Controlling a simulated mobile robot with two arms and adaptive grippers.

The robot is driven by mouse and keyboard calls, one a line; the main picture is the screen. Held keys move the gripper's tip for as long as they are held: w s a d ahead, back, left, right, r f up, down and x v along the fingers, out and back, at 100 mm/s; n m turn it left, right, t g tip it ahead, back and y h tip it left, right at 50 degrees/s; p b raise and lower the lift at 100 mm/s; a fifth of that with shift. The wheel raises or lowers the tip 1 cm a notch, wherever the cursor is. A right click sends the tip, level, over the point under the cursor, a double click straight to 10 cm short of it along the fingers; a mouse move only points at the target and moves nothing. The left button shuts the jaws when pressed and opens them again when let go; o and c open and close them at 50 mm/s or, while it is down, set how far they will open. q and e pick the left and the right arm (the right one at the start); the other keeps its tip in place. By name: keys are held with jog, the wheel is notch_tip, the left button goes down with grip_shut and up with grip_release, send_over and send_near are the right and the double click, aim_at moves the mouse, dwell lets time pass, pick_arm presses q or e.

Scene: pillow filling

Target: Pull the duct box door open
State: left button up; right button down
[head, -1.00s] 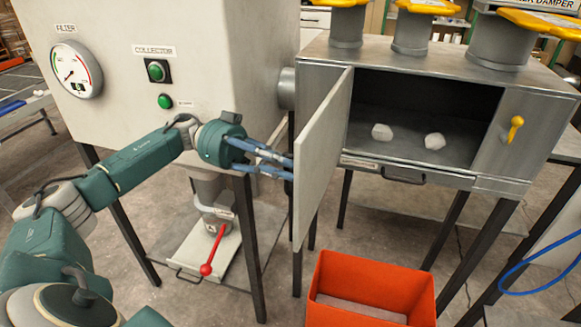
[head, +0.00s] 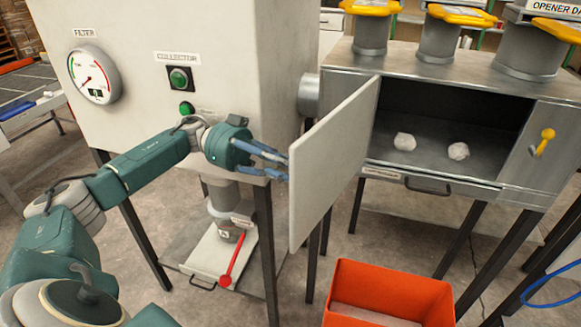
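The duct box (head: 455,92) is a grey metal box on legs at the right of the head view. Its flat grey door (head: 331,168) stands swung wide open to the left, and the dark inside shows. Two whitish lumps (head: 405,141) lie on the box floor. My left gripper (head: 284,168) is at the outer face of the door, near its free left edge. Its blue fingers look spread apart, with nothing seen between them. Whether the fingertips touch the door is hard to tell. My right gripper is not in view.
A red-orange bin (head: 388,292) stands on the floor below the box. The filter cabinet (head: 230,60) stands behind my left arm, with a red-handled lever (head: 232,262) beneath it. A yellow handle (head: 543,141) is on the box's right front. Yellow-topped ducts (head: 440,35) rise above.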

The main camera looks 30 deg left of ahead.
pick_arm(q)
jog(key=shift+o, duration=1.1)
jog(key=shift+a, duration=0.2)
notch_tip(320, 180, up, 10)
jog(key=shift+w, duration=0.1)
jog(key=shift+f, duration=0.1)
